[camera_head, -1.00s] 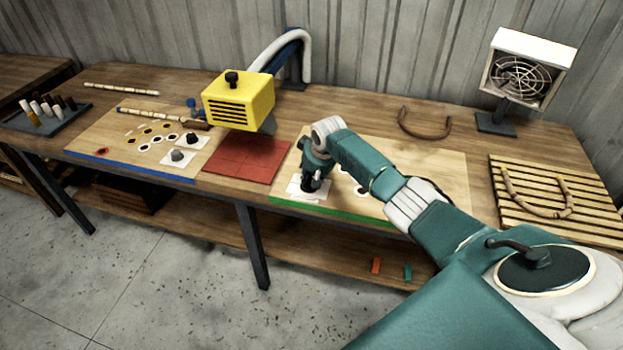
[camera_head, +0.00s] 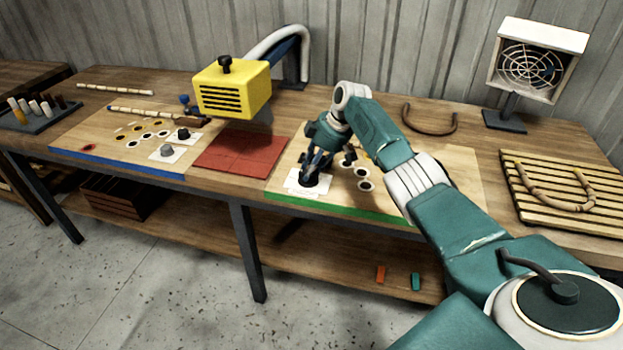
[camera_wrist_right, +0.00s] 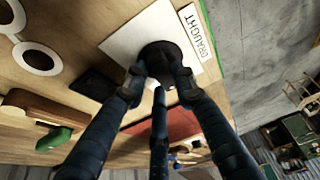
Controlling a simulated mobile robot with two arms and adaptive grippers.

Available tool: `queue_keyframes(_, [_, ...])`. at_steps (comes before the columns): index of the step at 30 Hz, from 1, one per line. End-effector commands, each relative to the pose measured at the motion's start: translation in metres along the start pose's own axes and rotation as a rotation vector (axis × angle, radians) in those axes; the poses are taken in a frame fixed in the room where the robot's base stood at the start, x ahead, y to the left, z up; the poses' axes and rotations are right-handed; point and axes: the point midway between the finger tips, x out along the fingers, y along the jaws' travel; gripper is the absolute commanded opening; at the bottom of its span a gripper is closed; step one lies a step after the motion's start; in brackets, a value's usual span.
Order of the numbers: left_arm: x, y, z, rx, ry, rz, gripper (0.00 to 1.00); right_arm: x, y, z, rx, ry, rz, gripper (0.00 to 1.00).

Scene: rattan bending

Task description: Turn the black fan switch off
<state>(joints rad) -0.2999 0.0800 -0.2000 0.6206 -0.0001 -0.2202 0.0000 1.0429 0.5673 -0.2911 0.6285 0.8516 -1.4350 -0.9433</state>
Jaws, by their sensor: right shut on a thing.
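The black fan switch is a round dark knob (camera_head: 308,181) on a white plate (camera_head: 297,186) at the front of the green-edged board. In the right wrist view the knob (camera_wrist_right: 163,58) stands on a white plate (camera_wrist_right: 140,28) lettered "DRAUGHT". My right gripper (camera_head: 312,172) reaches down to it from above, tilted. In the wrist view its dark fingers (camera_wrist_right: 155,82) are shut on the knob and hide part of it. The knob's pointer direction cannot be made out. The fan (camera_head: 527,70) stands at the back right in a white housing. My left gripper is not in view.
A red mat (camera_head: 243,155) and a yellow heater-like box (camera_head: 232,88) are to the left. Another black knob (camera_head: 182,134) and a grey knob (camera_head: 167,150) sit on the blue-edged board. Round pegs or discs (camera_head: 364,172) lie close right of the gripper. A slatted rack (camera_head: 530,205) is at right.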

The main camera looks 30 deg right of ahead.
Motion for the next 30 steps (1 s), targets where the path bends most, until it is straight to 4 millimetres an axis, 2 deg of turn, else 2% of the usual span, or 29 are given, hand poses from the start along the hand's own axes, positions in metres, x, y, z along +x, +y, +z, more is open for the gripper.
queue_keyframes(1, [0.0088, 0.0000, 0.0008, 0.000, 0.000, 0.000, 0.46, 0.0016, 0.0022, -0.0023, -0.018, 0.009, -0.001, 0.00])
queue_keyframes(6, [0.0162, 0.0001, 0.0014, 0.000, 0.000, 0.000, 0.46, 0.0001, 0.0020, -0.0031, -0.061, 0.007, -0.018, 0.00])
queue_keyframes(22, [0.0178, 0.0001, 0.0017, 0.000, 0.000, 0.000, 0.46, -0.0016, 0.0013, -0.0040, -0.080, 0.006, -0.027, 0.00])
queue_keyframes(23, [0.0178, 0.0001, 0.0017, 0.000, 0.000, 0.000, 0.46, -0.0016, 0.0013, -0.0040, -0.080, 0.006, -0.027, 0.32])
queue_keyframes(24, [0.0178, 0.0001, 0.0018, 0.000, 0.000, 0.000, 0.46, -0.0014, 0.0012, -0.0039, -0.080, 0.006, -0.027, 0.40])
queue_keyframes(25, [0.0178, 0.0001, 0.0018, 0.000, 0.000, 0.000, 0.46, -0.0013, 0.0011, -0.0036, -0.079, 0.005, -0.027, 0.46])
queue_keyframes(30, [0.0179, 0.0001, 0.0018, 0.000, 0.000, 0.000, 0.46, -0.0005, 0.0006, -0.0024, -0.078, 0.003, -0.030, 0.46])
